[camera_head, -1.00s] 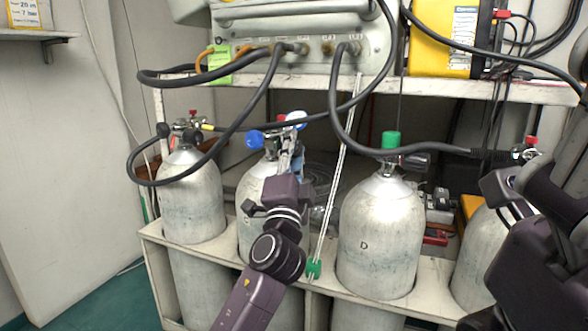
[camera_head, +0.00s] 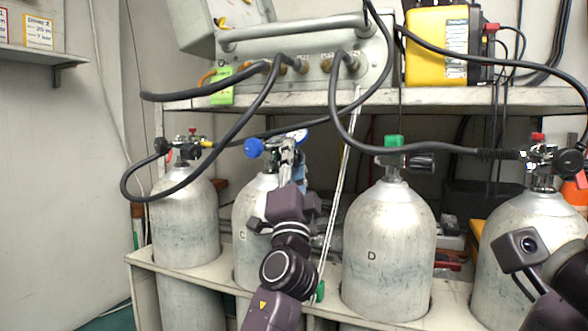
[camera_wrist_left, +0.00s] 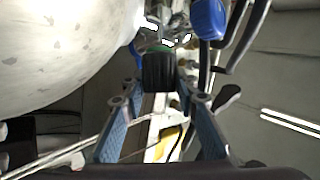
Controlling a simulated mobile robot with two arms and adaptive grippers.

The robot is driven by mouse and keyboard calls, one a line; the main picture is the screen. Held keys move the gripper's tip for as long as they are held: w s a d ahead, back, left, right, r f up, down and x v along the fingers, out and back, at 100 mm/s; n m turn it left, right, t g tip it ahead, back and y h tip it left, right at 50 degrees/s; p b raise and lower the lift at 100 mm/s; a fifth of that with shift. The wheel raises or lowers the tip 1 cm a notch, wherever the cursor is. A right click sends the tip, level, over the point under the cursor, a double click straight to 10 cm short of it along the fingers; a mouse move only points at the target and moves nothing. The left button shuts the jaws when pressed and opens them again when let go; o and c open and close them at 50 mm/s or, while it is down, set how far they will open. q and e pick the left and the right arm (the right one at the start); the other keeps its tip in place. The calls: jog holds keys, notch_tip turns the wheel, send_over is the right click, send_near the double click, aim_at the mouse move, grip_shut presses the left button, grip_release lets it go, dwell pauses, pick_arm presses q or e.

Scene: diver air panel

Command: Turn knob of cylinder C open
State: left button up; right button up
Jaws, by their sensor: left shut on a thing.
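Cylinder C (camera_head: 251,232) is a grey-white tank, second from the left, partly covered by my left arm. A blue round knob (camera_head: 254,148) sits at the left of its valve and also shows in the left wrist view (camera_wrist_left: 208,18). My left gripper (camera_head: 290,150) is at the valve top. In the left wrist view its fingers (camera_wrist_left: 160,85) are shut on a black ribbed knob (camera_wrist_left: 158,73). The head view hides most of this knob behind the gripper. Only a part of my right arm shows at the lower right; its fingers are out of view.
Cylinder D (camera_head: 388,260) with a green knob (camera_head: 393,142) stands to the right. Another tank (camera_head: 185,225) stands to the left. Black hoses (camera_head: 235,125) loop close to the valves, below a shelf (camera_head: 450,96) with a yellow case (camera_head: 437,45).

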pick_arm(q)
jog(key=shift+d+f, duration=0.1)
jog(key=shift+f, duration=0.05)
jog(key=o, duration=1.1)
jog(key=shift+o, duration=0.2)
jog(key=v, duration=0.7)
jog(key=shift+s, duration=0.2)
jog(key=shift+f, duration=0.1)
